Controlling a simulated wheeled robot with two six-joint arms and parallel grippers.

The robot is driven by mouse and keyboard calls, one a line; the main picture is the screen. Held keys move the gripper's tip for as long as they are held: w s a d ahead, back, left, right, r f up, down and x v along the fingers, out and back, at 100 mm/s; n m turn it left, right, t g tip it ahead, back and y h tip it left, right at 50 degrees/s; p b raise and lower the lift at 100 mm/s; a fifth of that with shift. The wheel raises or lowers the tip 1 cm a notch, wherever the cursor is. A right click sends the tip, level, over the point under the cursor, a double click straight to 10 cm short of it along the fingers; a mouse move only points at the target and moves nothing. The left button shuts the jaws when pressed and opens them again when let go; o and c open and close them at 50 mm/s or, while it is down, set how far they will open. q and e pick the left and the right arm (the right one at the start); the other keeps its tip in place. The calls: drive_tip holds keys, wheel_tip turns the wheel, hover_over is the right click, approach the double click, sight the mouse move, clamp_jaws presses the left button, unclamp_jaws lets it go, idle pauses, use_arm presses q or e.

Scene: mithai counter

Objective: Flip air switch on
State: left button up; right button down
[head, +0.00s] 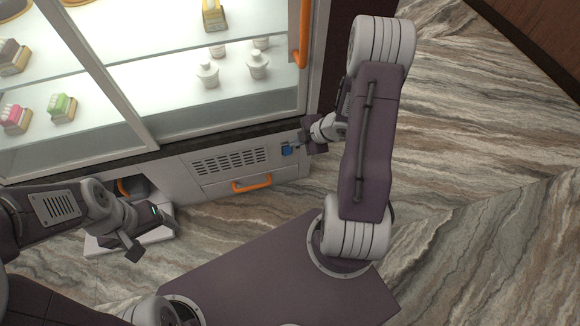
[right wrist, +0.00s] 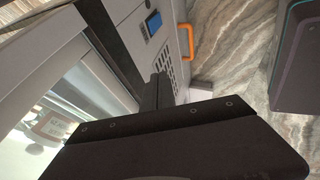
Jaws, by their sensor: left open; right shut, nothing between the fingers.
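The air switch (head: 287,149) is a small blue rocker on the grey lower panel of the display counter, right of the vent slots. In the right wrist view the blue switch (right wrist: 153,23) shows beyond the fingers, in a dark frame. My right gripper (head: 304,146) is shut and empty, close to the right of the switch; whether it touches cannot be told in the head view. In the right wrist view its fingers (right wrist: 158,88) appear apart from the switch. My left gripper (head: 152,235) is open and empty at the lower left, away from the switch.
The lower panel has a vent grille (head: 230,161) and an orange handle (head: 252,183). Above stands the lit glass case with sweets and white jars (head: 208,74), with an orange vertical handle (head: 300,35). A white flat base (head: 105,243) lies on the floor near my left gripper. Marble floor at right is clear.

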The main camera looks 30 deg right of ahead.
sight(287, 151)
use_arm(q)
wheel_tip(287, 151, down, 7)
drive_tip(key=b, duration=0.4)
use_arm(e)
drive_tip(key=s+d+f+m, duration=0.1)
drive_tip(key=f, duration=0.4)
drive_tip(key=s+d+f, duration=0.2)
drive_tip(key=f, duration=0.2)
drive_tip(key=shift+d+f+m, duration=0.25)
drive_tip(key=shift+f+m, duration=0.15)
use_arm(q)
drive_tip(key=shift+f, duration=0.1)
use_arm(e)
drive_tip(key=shift+w, duration=0.1)
use_arm(q)
wheel_tip(287, 151, down, 8)
drive_tip(key=b, duration=0.8)
use_arm(e)
drive_tip(key=w+a+f, duration=0.1)
drive_tip(key=w+f, duration=0.7)
drive_tip(key=w, duration=0.1)
drive_tip(key=shift+a+f, duration=0.3)
drive_tip(key=shift+f, duration=0.05)
use_arm(q)
drive_tip(key=shift+r, duration=0.3)
use_arm(e)
drive_tip(key=shift+r, duration=0.1)
